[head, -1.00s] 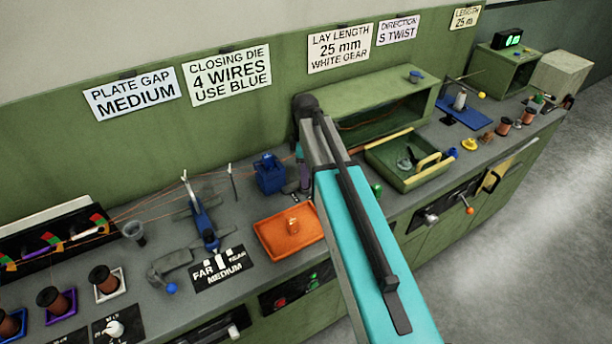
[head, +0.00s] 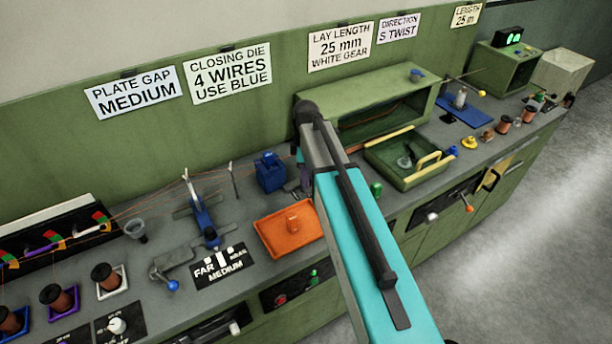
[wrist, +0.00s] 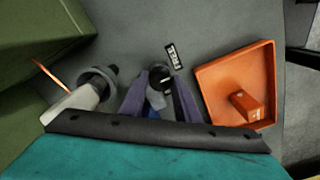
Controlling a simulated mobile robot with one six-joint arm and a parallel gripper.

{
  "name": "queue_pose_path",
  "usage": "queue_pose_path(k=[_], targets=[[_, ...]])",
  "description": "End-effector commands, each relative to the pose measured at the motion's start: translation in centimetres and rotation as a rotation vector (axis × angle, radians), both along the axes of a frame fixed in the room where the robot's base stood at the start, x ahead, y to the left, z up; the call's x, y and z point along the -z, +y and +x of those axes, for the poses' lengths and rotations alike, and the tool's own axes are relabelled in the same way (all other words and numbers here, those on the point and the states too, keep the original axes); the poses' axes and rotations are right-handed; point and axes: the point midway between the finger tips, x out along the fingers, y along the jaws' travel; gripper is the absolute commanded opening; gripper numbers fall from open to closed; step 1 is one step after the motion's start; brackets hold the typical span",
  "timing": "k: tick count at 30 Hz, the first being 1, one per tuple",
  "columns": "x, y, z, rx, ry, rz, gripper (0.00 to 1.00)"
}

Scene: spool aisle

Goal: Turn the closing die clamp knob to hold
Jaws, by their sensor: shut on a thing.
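The closing die clamp knob is a dark round knob (wrist: 159,76) with a light mark on its top, in the wrist view's middle. My gripper (wrist: 160,98) has its two purple-grey fingers on either side of the knob and is shut on it. Some blue shows between the fingers. A small black-and-white label (wrist: 173,54) lies just beyond the knob; I cannot read it surely. In the head view my arm hides the knob and most of the gripper. The sign (head: 230,75) reads "CLOSING DIE 4 WIRES USE BLUE".
An orange tray (head: 262,238) with an orange block (head: 292,222) lies close to the gripper. A blue block (head: 270,172) stands behind the tray. A grey ring-shaped fitting (wrist: 99,77) is left of the fingers in the wrist view. A green open housing (head: 372,100) stands beyond my arm.

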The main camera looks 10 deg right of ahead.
Motion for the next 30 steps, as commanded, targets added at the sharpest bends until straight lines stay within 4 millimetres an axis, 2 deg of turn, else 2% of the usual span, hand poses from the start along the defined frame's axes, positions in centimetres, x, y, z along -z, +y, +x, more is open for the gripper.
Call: queue_pose_path(k=[14, 30], targets=[[0.04, -0.05, 0.01, 0.107, 0.001, 0.0, 0.07], [0.06, -0.13, 0.05, 0.552, 0.001, 0.001, 0.07]])
